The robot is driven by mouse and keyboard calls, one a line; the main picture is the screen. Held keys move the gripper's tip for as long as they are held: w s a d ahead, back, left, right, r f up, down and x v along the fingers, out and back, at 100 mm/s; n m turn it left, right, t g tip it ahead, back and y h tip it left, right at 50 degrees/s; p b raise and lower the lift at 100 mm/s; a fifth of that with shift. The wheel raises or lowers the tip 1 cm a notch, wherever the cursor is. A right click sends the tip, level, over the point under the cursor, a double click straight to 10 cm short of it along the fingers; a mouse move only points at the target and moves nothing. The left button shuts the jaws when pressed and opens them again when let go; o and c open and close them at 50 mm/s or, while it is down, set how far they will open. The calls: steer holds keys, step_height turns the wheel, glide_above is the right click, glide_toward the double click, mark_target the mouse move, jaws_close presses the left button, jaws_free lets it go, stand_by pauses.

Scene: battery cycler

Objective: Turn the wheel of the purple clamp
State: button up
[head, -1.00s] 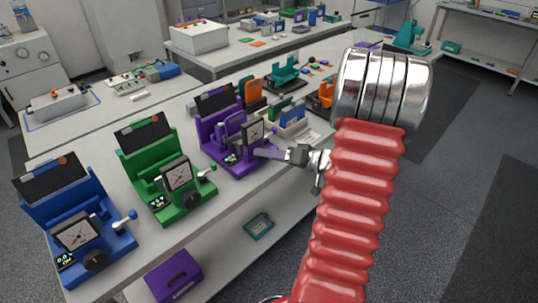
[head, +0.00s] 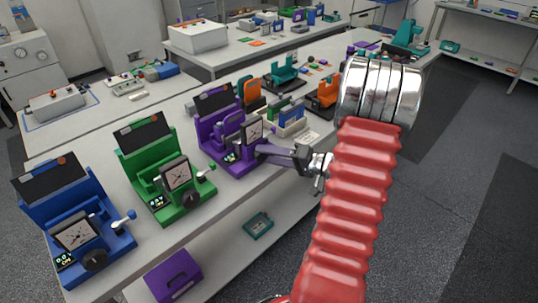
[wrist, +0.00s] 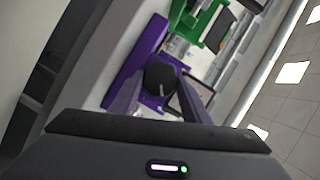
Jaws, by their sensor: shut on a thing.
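The purple clamp (head: 208,130) stands on the bench between the green clamp and the orange ones, with a square dial (head: 252,131) on its front. My gripper (head: 262,152) reaches in from the right, its fingertips just below the dial. In the wrist view, the dark round wheel (wrist: 160,77) with a pale mark sits between the two fingers of my gripper (wrist: 158,92). The gripper is shut on the wheel. In the head view the fingers hide the wheel. The purple clamp's body (wrist: 138,62) also shows in the wrist view.
A green clamp (head: 150,150) and a blue clamp (head: 60,190) stand to the left on the bench (head: 170,235). Orange (head: 325,92) and teal (head: 284,72) devices stand behind to the right. A purple box (head: 173,275) and a teal tray (head: 258,226) lie lower down.

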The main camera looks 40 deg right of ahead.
steer(key=o, duration=1)
steer(key=shift+d, duration=0.1)
steer(key=shift+o, duration=0.2)
steer(key=shift+s, duration=0.15)
steer(key=v, duration=1.3)
steer(key=shift+s+d, duration=0.2)
steer(key=shift+s, duration=0.05)
